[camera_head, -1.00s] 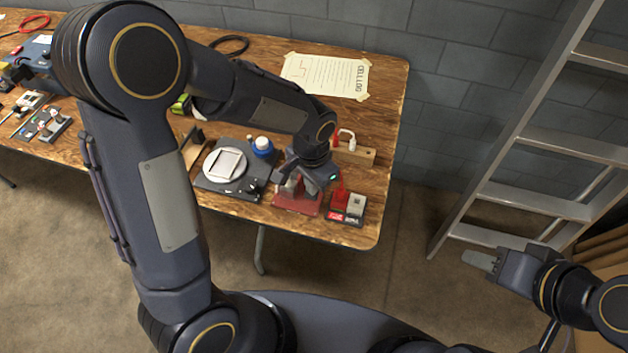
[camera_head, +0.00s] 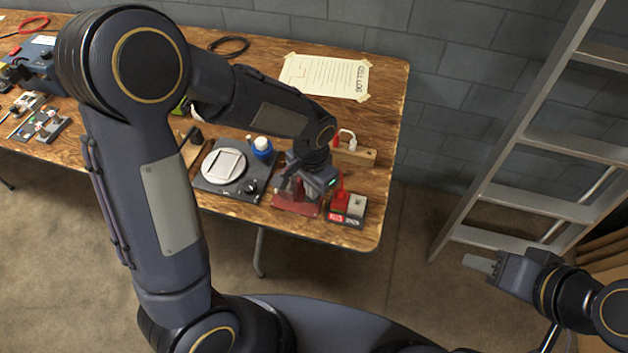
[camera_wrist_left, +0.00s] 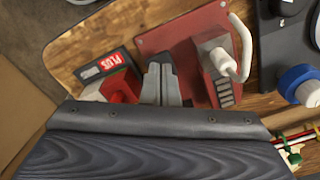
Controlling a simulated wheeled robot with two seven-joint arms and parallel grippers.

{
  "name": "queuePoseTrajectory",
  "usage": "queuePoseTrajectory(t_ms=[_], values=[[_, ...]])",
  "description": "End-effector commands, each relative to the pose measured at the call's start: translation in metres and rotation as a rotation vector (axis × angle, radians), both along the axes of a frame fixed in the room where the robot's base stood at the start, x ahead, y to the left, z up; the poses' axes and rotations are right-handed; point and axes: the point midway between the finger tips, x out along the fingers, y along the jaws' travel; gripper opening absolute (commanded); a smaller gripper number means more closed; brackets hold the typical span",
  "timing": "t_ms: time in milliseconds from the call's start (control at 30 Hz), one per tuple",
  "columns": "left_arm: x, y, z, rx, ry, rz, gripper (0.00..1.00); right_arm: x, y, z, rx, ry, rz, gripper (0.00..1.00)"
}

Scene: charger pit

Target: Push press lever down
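The press has a red base (camera_head: 297,207) near the front edge of the table. In the left wrist view its red plate (camera_wrist_left: 165,38) carries a pale cylinder and a ribbed block. A pale curved bar (camera_wrist_left: 245,50), which looks like the lever, stands beside the cylinder. My left gripper (camera_head: 308,190) is over the press and hides much of it in the head view. Its fingers (camera_wrist_left: 160,82) are together with nothing between them, beside the ribbed block; contact cannot be told. My right gripper (camera_head: 482,263) is off the table at the right, its finger gap unclear.
A red and grey box (camera_head: 348,208) with a PLUS label stands right of the press. A wooden block (camera_head: 358,156) is behind. A ladder (camera_head: 530,200) stands right.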

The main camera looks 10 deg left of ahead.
Motion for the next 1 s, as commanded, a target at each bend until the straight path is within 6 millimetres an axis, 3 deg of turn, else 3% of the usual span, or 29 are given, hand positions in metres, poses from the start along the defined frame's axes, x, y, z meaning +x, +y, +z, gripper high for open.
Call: queuePoseTrajectory(t_ms=[567, 1000], values=[[-0.002, 0.001, -0.005, 0.002, 0.006, 0.0, 0.0, 0.0, 0.0, -0.003, 0.0, 0.0, 0.0, 0.39], [0.0, 0.0, 0.025, 0.001, 0.001, 0.001, 0.0, 0.0, 0.0, 0.02, 0.0, 0.0, 0.0, 0.39]])
